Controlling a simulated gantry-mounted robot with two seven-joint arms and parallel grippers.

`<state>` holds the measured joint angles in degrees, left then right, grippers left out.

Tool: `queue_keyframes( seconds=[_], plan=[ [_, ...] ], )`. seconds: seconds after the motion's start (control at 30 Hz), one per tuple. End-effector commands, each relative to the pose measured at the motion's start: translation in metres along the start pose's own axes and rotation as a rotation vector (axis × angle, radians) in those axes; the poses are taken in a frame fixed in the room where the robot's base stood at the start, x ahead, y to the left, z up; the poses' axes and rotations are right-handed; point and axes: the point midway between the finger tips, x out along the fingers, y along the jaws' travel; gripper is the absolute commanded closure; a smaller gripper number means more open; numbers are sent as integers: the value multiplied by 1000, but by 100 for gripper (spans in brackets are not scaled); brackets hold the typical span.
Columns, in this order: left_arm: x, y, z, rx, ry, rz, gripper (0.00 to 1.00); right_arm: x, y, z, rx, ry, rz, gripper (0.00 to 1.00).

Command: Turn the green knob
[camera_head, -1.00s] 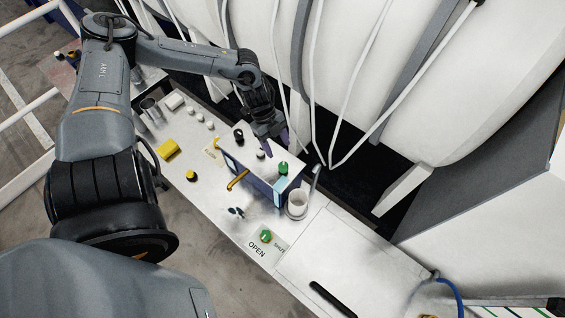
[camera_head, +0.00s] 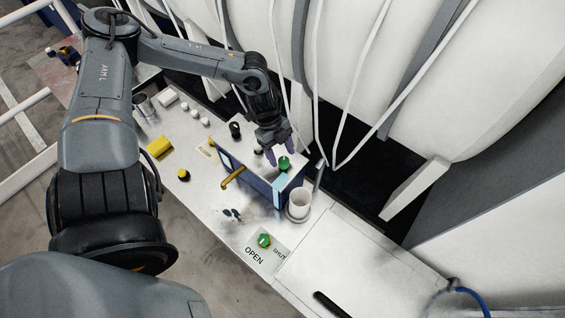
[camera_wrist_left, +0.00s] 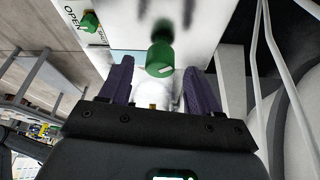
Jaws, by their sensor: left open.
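Two green knob-like things show in the head view. One green knob (camera_head: 264,241) sits on the table between printed OPEN and SHUT words. It also shows at the upper left of the left wrist view (camera_wrist_left: 91,22). The other, a green cylinder with a pale mark (camera_head: 284,164), stands on the white top of a blue-sided box (camera_head: 262,187). My left gripper (camera_head: 280,154) is open and empty beside this cylinder. In the left wrist view the cylinder (camera_wrist_left: 160,57) appears between the spread purple fingers (camera_wrist_left: 160,70); contact cannot be told. My right gripper is not in view.
A yellow block (camera_head: 159,147), a small yellow-black thing (camera_head: 184,175) and several white pieces lie left. White hanging cables are close behind my gripper.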

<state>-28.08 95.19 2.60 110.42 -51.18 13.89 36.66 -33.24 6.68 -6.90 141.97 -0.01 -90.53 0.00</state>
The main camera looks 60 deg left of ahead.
Motion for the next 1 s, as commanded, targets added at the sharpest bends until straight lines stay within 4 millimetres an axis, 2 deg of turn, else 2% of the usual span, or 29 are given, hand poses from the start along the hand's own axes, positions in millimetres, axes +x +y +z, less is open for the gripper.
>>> queue_keyframes(
  seconds=[0.23,0.7,0.77,1.0],
  plan=[
    [17,0,0,1,-2,2,38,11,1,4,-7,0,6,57],
    [20,0,-1,1,1,1,38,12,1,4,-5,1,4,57],
    [20,0,-1,1,1,1,44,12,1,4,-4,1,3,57],
    [20,0,-1,1,1,0,81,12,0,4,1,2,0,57]
  ],
)
